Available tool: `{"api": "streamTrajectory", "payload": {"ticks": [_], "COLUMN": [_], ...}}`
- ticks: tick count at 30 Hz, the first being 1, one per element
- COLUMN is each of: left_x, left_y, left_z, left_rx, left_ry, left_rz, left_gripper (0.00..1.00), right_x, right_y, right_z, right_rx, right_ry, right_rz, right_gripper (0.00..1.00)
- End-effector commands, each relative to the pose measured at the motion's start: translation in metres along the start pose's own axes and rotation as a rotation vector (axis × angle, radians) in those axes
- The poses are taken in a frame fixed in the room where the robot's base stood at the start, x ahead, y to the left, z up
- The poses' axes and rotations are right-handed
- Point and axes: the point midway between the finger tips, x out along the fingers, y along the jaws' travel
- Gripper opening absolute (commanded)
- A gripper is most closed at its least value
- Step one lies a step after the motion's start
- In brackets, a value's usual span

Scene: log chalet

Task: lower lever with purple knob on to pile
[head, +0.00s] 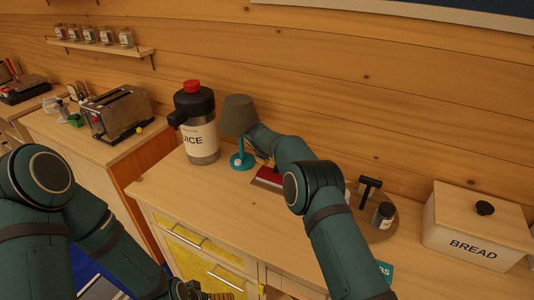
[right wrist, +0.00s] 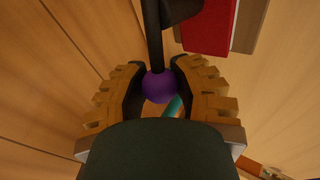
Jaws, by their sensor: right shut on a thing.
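A purple knob (right wrist: 159,87) sits at the end of a black lever (right wrist: 154,40) in the right wrist view. My right gripper (right wrist: 161,72) has a finger on each side of the knob and is shut on it. A red flat thing (right wrist: 207,27), perhaps the pile, lies beside the lever on a brown base; it also shows in the head view (head: 268,174), partly behind my right arm. In the head view my right arm hides the gripper, knob and lever. My left gripper (head: 207,294) is low at the bottom edge, partly cut off.
A lamp (head: 240,117) with a teal stand and a juice dispenser (head: 200,140) stand left of my right arm. A round board (head: 380,228) with a jar and a dark T-shaped thing, and a bread box (head: 477,225), stand to the right. The front left counter is clear.

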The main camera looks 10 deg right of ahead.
Motion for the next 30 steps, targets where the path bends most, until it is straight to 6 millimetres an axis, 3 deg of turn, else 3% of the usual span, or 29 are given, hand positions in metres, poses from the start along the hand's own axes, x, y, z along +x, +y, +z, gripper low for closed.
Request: {"api": "streamTrajectory", "payload": {"ticks": [6, 21, 22, 24, 30], "left_x": [0.0101, 0.0111, 0.0111, 0.0111, 0.0111], "left_y": [-0.0031, -0.0032, -0.0032, -0.0031, -0.0033], "left_z": [0.0013, 0.0012, 0.0012, 0.0012, 0.0012], "left_rx": [0.001, 0.001, 0.001, 0.001, 0.001], "left_ry": [0.0, 0.0, 0.0, 0.0, 0.0], "left_rz": [-0.002, -0.002, -0.002, -0.002, -0.002], "left_gripper": [0.94, 0.94, 0.94, 0.94, 0.94], "right_x": [0.0071, 0.0085, 0.0085, 0.0087, 0.009], "right_y": [-0.0103, -0.0134, -0.0135, -0.0131, -0.0104], "right_z": [-0.0022, -0.0022, -0.0022, -0.0018, 0.0003], "right_rx": [0.0, 0.0, -0.001, -0.001, 0.001], "right_ry": [0.008, 0.008, 0.008, 0.007, 0.004], "right_rz": [-0.006, -0.011, -0.011, -0.01, -0.006], "right_gripper": [0.0, 0.0, 0.37, 0.61, 0.63]}}
